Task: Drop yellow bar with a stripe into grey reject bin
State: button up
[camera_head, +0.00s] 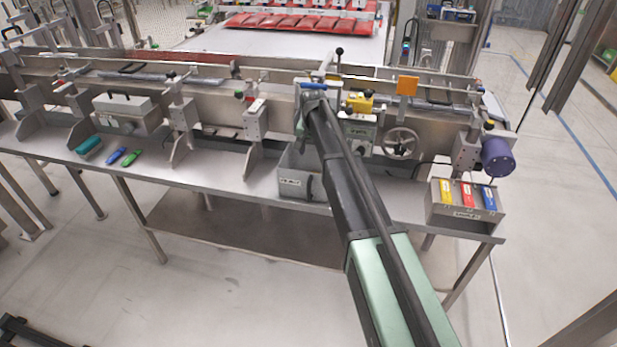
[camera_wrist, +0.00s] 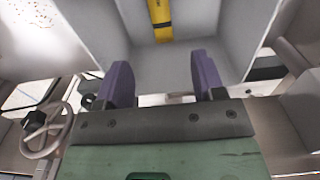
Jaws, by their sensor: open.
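The yellow bar with a dark stripe (camera_wrist: 160,20) lies inside a light grey container at the top of the wrist view, apart from my fingers. My gripper (camera_wrist: 162,82) has its two purple fingers spread with nothing between them, over the near part of that container. In the head view the grey bin (camera_head: 297,188) with a white label stands on the bench, partly covered by my arm. The label is too small to read surely, and the bin's inside is mostly hidden there. My fingertips cannot be made out in the head view.
A grey holder (camera_head: 462,213) with yellow, red and blue pieces stands at the bench's right end, near a purple motor (camera_head: 497,157). A handwheel (camera_head: 402,143) and conveyor rail are behind. A teal object (camera_head: 89,145) and blue and green tools (camera_head: 131,157) lie left.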

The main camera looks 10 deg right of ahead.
notch_tip(320, 180, up, 11)
jog(key=p, duration=1)
jog(key=shift+p, duration=0.4)
jog(key=shift+f, duration=0.15)
jog(key=s+n, duration=0.4)
jog(key=s, duration=3.1)
jog(key=shift+s+n, duration=0.25)
jog(key=shift+n, duration=0.15)
